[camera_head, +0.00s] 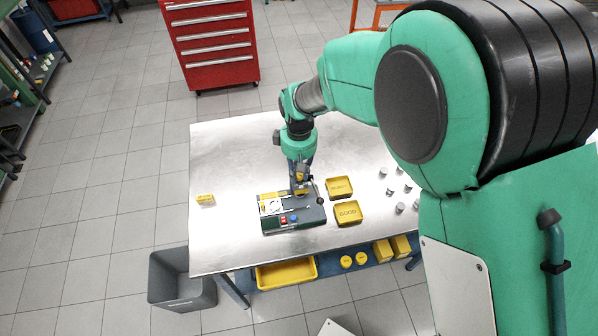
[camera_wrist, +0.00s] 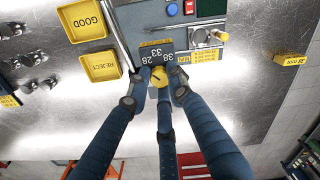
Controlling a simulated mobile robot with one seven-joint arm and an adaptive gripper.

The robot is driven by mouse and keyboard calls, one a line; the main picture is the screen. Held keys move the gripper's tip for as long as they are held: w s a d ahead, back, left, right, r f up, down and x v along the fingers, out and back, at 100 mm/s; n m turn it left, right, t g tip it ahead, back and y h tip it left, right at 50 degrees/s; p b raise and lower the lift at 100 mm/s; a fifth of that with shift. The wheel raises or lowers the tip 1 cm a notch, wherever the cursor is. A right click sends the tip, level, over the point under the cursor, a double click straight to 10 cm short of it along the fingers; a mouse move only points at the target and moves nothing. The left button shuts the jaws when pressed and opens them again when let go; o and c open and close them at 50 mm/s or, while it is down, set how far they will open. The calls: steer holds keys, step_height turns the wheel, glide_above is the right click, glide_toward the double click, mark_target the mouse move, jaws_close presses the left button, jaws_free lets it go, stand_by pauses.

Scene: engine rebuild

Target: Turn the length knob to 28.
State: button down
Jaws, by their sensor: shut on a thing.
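The yellow length knob (camera_wrist: 159,76) sits on the edge of a grey bench machine (camera_wrist: 150,17) in the wrist view. In the head view my gripper (camera_head: 300,187) reaches down to the back of the machine (camera_head: 310,216) and hides the knob.
Yellow REJECT (camera_head: 340,187) and GOOD (camera_head: 348,212) trays stand right of the machine, with several small metal cylinders (camera_head: 399,208) beyond. A small yellow block (camera_head: 205,200) lies at the left. The steel table (camera_head: 232,160) is otherwise mostly clear. A grey bin (camera_head: 180,285) stands on the floor.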

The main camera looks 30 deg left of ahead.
mark_target(299, 174)
steer(key=shift+w+a+r, duration=0.1)
steer(key=shift+r, duration=0.05)
steer(key=c, duration=1.5)
jaws_free()
steer(key=shift+c, duration=0.2)
step_height(299, 174, up, 12)
